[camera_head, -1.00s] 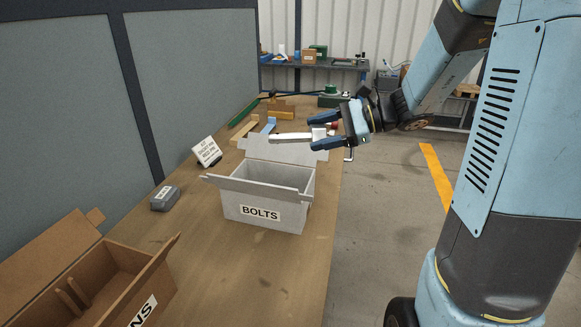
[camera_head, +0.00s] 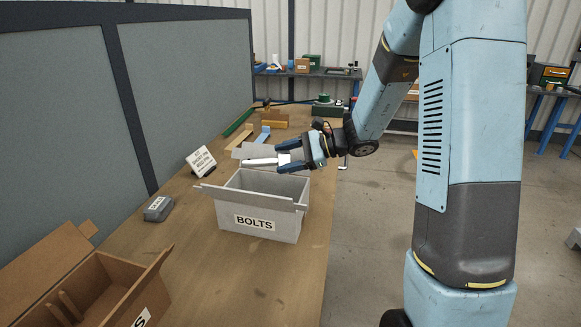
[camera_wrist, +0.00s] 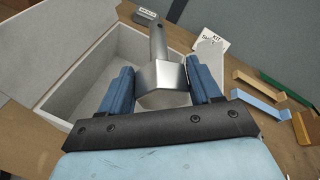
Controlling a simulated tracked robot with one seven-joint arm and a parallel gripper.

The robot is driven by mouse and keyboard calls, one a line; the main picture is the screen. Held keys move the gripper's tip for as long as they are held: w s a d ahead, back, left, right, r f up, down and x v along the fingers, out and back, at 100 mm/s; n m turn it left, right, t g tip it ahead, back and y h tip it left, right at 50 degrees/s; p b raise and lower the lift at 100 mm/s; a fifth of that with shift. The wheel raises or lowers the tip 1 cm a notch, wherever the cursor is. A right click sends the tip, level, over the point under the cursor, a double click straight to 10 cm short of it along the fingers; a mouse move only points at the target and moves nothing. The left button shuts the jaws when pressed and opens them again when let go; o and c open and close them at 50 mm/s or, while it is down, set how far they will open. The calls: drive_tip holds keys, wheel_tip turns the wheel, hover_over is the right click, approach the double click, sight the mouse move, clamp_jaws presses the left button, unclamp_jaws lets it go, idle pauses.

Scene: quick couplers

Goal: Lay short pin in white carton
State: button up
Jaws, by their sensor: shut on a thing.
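My gripper (camera_head: 287,157) is shut on a silver-grey metal pin (camera_head: 262,161), which sticks out to the left from between the blue fingers. In the wrist view the pin (camera_wrist: 158,45) has a wide block-like head between the fingers and a thin shank pointing away. The white carton (camera_head: 282,226), labelled BOLTS, stands open on the bench. The gripper and pin are above the carton's far side, close to its raised back flap. In the wrist view the carton's inside (camera_wrist: 75,85) looks empty where it shows, to the left of and below the pin.
A brown carton (camera_head: 140,288) stands at the front left. A grey labelled block (camera_head: 158,209) and a white sign (camera_head: 201,161) stand left of the white carton. Wooden, blue and green pieces lie farther back on the bench (camera_head: 185,255).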

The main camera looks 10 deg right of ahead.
drive_tip(key=shift+f, duration=1.4)
drive_tip(key=shift+f, duration=0.65)
drive_tip(key=o, duration=1.5)
drive_tip(key=shift+r, duration=0.1)
